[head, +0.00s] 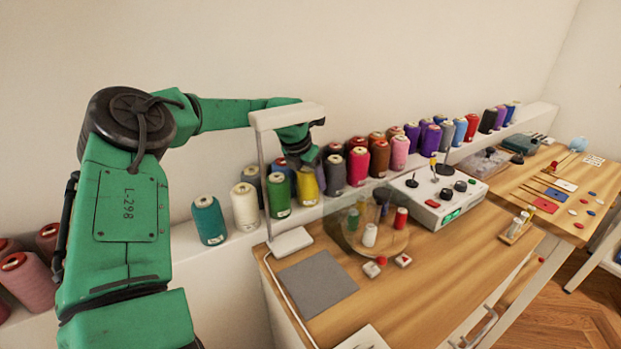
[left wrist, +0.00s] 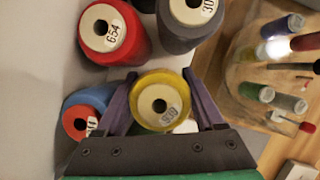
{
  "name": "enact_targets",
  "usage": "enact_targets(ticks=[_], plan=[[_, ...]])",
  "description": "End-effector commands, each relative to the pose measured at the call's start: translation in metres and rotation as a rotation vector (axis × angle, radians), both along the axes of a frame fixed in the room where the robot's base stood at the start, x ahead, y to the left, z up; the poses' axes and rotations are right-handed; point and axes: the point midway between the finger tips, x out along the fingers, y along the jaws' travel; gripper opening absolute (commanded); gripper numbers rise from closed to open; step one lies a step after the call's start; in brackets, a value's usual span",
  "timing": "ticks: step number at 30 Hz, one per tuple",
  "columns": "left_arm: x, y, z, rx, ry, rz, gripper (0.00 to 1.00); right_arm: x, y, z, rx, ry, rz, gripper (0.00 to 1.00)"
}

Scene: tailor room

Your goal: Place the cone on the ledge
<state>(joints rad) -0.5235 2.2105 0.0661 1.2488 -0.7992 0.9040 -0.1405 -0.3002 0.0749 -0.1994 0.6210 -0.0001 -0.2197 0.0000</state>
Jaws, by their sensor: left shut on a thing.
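A yellow cone of thread (head: 307,190) is in my left gripper (head: 304,168), at the ledge (head: 225,252) along the wall. In the left wrist view the yellow cone (left wrist: 160,101) sits between the two purple fingers of the left gripper (left wrist: 162,92), which are shut on it. The cone looks upright, among other cones on the ledge. I cannot tell whether its base touches the ledge. My right gripper is not in view.
Green (head: 278,196), cream (head: 245,207) and teal (head: 208,221) cones stand left of it; grey (head: 335,176) and red (head: 357,167) ones stand right. A white lamp (head: 290,242) rises in front of the arm. A wooden table (head: 440,250) holds a control box (head: 432,196).

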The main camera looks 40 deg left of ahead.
Motion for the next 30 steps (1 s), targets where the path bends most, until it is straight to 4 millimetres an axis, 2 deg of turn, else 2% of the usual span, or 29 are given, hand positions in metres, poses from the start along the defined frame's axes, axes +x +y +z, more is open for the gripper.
enact_targets(ticks=[2, 3, 12, 15, 17, 30], plan=[[0.000, 0.000, -0.004, 0.000, -0.001, 0.000, 0.05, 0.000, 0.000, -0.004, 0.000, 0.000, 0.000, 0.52], [0.000, 0.000, -0.003, 0.000, 0.000, 0.000, 0.82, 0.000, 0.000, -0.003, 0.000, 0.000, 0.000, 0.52], [0.000, 0.000, -0.002, 0.001, 0.001, 0.000, 0.83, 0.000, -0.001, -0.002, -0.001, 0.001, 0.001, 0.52], [0.000, 0.000, 0.005, 0.001, 0.000, 0.000, 0.83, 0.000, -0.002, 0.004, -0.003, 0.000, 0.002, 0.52], [-0.002, 0.000, 0.009, 0.001, -0.002, -0.001, 0.83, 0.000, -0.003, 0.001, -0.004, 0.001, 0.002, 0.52], [-0.037, -0.004, 0.089, 0.001, -0.003, 0.000, 0.83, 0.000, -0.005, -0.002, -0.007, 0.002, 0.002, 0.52]])
